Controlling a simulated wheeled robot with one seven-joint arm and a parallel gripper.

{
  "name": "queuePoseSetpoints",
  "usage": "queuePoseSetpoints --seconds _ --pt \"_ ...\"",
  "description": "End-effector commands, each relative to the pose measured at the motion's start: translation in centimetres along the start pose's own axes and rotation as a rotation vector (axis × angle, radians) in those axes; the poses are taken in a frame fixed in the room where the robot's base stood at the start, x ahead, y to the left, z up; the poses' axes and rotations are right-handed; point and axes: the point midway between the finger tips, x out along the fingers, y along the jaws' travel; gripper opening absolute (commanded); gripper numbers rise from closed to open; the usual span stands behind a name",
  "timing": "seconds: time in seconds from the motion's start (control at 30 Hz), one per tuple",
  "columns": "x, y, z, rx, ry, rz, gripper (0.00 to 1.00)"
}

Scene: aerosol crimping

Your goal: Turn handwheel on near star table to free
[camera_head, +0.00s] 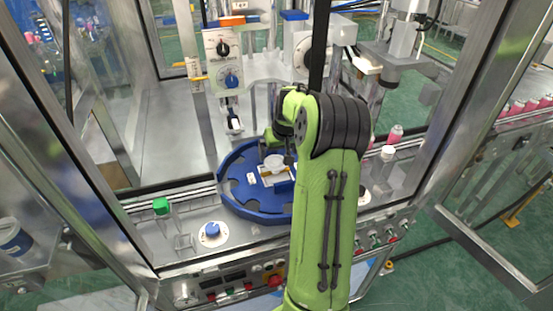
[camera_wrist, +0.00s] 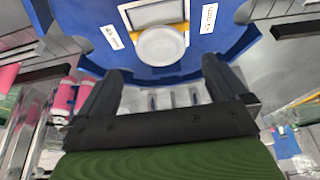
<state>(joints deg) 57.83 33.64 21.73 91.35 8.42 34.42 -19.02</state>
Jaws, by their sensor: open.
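The near star table is a blue disc with a notched rim (camera_head: 240,203), low in the middle of the head view; it also fills the top of the wrist view (camera_wrist: 85,25). A round white piece (camera_wrist: 161,46) sits on it beside a pale rectangular plate (camera_wrist: 155,13), with a small label on either side; I take it for the handwheel. It shows small in the head view (camera_head: 274,160). The label text is unreadable. My gripper (camera_wrist: 160,85) is open and empty, apart from the white piece, which lies beyond the fingertips. My arm hides the table's right side.
A blue knob on a white dial (camera_head: 211,231) and a green-capped bottle (camera_head: 162,207) stand at front left. A control box with two knobs (camera_head: 226,60) hangs behind the table. Pink bottles (camera_head: 395,134) stand at right. Metal frame posts flank the opening.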

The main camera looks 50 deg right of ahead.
Motion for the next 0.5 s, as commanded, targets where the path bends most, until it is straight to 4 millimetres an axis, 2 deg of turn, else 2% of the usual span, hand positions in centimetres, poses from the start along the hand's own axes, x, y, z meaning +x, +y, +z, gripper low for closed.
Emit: queuePoseSetpoints --seconds 0.03,0.2,0.33,0.5 --pt "1.4 -0.1 0.1 0.000 -0.004 -0.003 1.00" --pt "4.6 -0.1 0.0 -0.002 -0.001 -0.003 1.00" --pt "5.8 -0.1 -0.1 -0.001 0.001 0.000 1.00" --pt "6.0 -0.1 -0.1 -0.001 0.002 0.000 1.00"
